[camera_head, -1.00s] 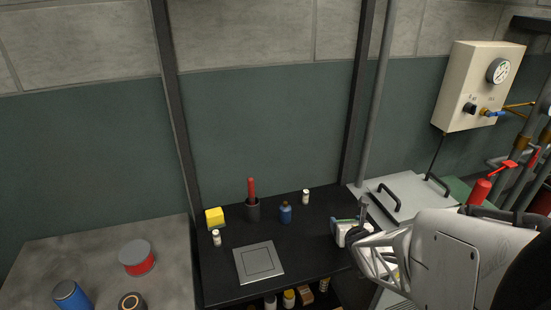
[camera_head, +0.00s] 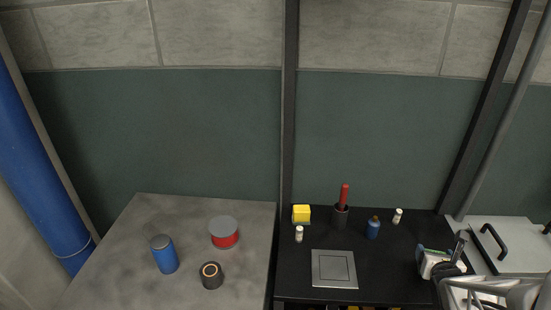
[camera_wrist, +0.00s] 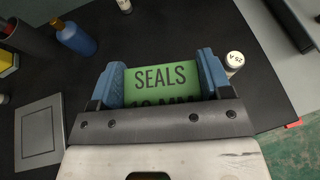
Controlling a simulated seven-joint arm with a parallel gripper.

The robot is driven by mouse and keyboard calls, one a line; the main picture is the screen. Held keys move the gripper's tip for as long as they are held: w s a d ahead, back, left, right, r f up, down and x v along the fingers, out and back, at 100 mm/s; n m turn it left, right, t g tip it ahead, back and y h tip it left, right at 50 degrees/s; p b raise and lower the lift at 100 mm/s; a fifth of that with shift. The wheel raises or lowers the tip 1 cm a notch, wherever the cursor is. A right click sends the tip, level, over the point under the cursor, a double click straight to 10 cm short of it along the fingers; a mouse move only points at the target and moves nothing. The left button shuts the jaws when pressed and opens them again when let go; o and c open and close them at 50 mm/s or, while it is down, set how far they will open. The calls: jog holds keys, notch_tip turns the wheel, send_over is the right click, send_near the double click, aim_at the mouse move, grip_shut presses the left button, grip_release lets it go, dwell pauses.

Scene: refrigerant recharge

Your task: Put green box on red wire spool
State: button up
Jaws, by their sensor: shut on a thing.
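The green box (camera_wrist: 162,78), lettered "SEALS", is between the blue fingers of my gripper (camera_wrist: 160,78) in the wrist view. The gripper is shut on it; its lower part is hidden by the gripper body. In the head view my gripper (camera_head: 440,264) is at the right edge of the black table, and the box is hard to make out there. The red wire spool (camera_head: 225,241) stands upright on the grey table at the left, with a flat grey top that is bare. My gripper is far to its right.
On the grey table (camera_head: 120,260), a blue can (camera_head: 164,254) and a dark roll (camera_head: 211,276) stand near the spool. The black table (camera_head: 385,270) holds a yellow box (camera_head: 301,214), a dark cup (camera_head: 340,217), a blue bottle (camera_head: 373,228), small white bottles and a grey plate (camera_head: 334,269).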

jog(key=w+a+r+n+y, duration=0.2)
jog(key=a+n+y, duration=0.1)
jog(key=a, duration=0.6)
jog(key=w+a+r+n+g+y, duration=0.1)
jog(key=a+n+y, duration=0.15)
jog(key=a, duration=0.65)
jog(key=w+a+r+n+y, duration=0.2)
jog(key=a+n+y, duration=0.15)
jog(key=a, duration=0.55)
jog(key=s+a+r+n+g+y, duration=0.1)
jog(key=s+a+n+g+y, duration=0.2)
jog(key=a, duration=0.9)
jog(key=s+a+r+n+g+y, duration=0.2)
jog(key=s+a, duration=0.4)
jog(key=a, duration=0.7)
jog(key=shift+s+a+n+g+y, duration=0.3)
jog(key=shift+n+g+y, duration=0.3)
jog(key=shift+n+g, duration=0.5)
send_over(220, 224)
jog(key=shift+f, duration=0.7)
jog(key=shift+f, duration=0.1)
jog(key=shift+f, duration=1.65)
